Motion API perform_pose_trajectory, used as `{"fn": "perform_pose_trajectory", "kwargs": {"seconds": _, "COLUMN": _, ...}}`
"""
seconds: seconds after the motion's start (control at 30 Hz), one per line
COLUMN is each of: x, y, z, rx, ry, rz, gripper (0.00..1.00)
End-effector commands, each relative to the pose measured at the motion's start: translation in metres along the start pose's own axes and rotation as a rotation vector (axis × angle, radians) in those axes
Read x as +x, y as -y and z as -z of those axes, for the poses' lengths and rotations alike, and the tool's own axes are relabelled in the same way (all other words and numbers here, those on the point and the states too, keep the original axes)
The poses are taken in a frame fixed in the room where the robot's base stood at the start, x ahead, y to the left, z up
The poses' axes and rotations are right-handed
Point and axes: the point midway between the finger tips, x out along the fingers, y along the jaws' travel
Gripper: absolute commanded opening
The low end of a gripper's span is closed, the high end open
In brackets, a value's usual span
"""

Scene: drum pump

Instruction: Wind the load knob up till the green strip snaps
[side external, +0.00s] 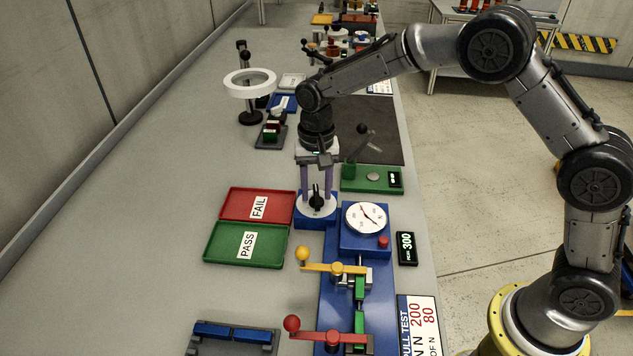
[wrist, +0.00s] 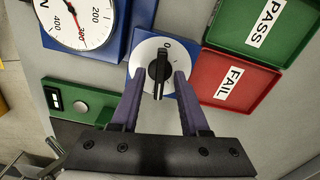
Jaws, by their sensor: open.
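The load knob (wrist: 158,67) is a black bar knob on a white round dial with a 0 mark, set on a blue block; it also shows in the side external view (side external: 317,203). My gripper (wrist: 158,80) points down over the dial, its two purple fingers apart on either side of the knob. Gaps show between knob and fingers. The green strip (side external: 359,321) lies along the blue rig (side external: 333,275) between a yellow-lever clamp (side external: 335,268) and a red-lever clamp (side external: 330,337), and looks unbroken where visible. The round gauge (side external: 366,217) has a red needle (wrist: 77,34).
A red FAIL tray (side external: 232,204) and green PASS tray (side external: 222,243) lie left of the knob. A PEAK display (side external: 406,248) reads 300. A green box (side external: 360,179) with an upright lever stands behind the gauge. A ring lamp (side external: 250,83) stands farther back.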

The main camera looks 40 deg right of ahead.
Motion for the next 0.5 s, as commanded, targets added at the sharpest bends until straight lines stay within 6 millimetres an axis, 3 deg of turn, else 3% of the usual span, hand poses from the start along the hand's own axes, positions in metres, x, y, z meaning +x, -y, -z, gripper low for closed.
{"fn": "perform_pose_trajectory", "kwargs": {"seconds": 0.17, "x": -0.015, "y": 0.001, "z": 0.001, "rx": 0.000, "ry": -0.003, "rz": 0.003, "gripper": 0.45}}
{"fn": "perform_pose_trajectory", "kwargs": {"seconds": 0.5, "x": -0.086, "y": 0.001, "z": 0.001, "rx": 0.000, "ry": -0.004, "rz": 0.004, "gripper": 0.45}}
